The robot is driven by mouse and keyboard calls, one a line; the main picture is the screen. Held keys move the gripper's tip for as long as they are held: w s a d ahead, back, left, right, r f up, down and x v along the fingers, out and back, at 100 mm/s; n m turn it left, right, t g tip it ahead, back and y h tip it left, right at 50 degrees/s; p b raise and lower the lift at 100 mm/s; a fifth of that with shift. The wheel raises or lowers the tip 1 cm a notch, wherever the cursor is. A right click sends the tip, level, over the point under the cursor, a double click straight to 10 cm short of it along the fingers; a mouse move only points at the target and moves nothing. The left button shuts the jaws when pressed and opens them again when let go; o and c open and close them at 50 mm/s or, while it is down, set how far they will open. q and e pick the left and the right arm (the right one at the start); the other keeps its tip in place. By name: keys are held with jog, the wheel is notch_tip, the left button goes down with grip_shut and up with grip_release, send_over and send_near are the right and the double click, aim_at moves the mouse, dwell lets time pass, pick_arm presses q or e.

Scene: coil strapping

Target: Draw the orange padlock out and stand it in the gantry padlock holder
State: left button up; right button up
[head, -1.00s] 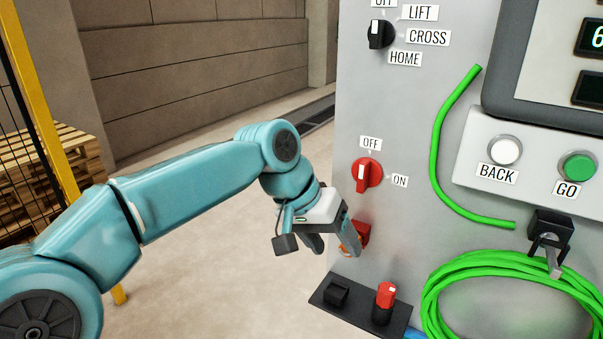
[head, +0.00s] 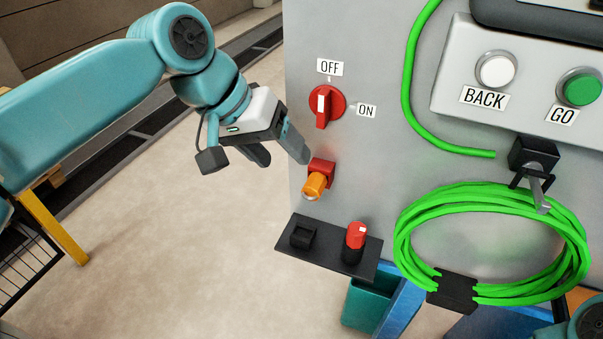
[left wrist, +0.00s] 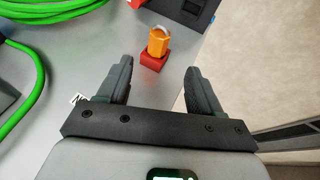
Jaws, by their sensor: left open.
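The orange padlock (head: 315,185) sits in a red block (head: 322,167) on the grey panel, below the red OFF/ON knob. In the left wrist view the padlock (left wrist: 158,42) and red block (left wrist: 153,61) lie just beyond the fingertips, roughly between their lines. My left gripper (head: 285,157) is open and empty, up and left of the padlock, apart from it; its fingers also show in the left wrist view (left wrist: 159,66). A black shelf (head: 338,258) below carries an empty-looking black socket (head: 303,236), perhaps the padlock holder. My right gripper is not in view.
A red-topped black piece (head: 355,241) stands on the shelf's right part. A coiled green cable (head: 408,245) hangs on the panel to the right. A teal bin (head: 366,307) is below the shelf.

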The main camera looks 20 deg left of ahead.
aim_at(307, 187)
pick_arm(q)
jog(key=x, duration=0.3)
jog(key=s+x, duration=0.1)
jog(key=x, duration=0.1)
jog(key=shift+d+f, duration=0.15)
jog(key=shift+d, duration=0.2)
jog(key=w+f, duration=0.1)
jog(key=w+d+f, duration=0.1)
jog(key=f, duration=0.1)
jog(key=shift+w+f, duration=0.2)
jog(key=shift+w, duration=0.05)
jog(key=shift+d+f, duration=0.15)
jog(key=shift+d, duration=0.1)
jog(key=shift+s+a, duration=0.1)
jog(key=shift+s, duration=0.15)
jog(key=shift+w+f, duration=0.1)
jog(key=shift+w, duration=0.15)
jog(key=shift+c, duration=0.3)
jog(key=shift+w, duration=0.1)
jog(key=c, duration=1)
jog(key=o, duration=0.4)
jog(key=shift+s, duration=0.25)
jog(key=shift+c, duration=0.2)
grip_shut()
jog(key=shift+w, duration=0.15)
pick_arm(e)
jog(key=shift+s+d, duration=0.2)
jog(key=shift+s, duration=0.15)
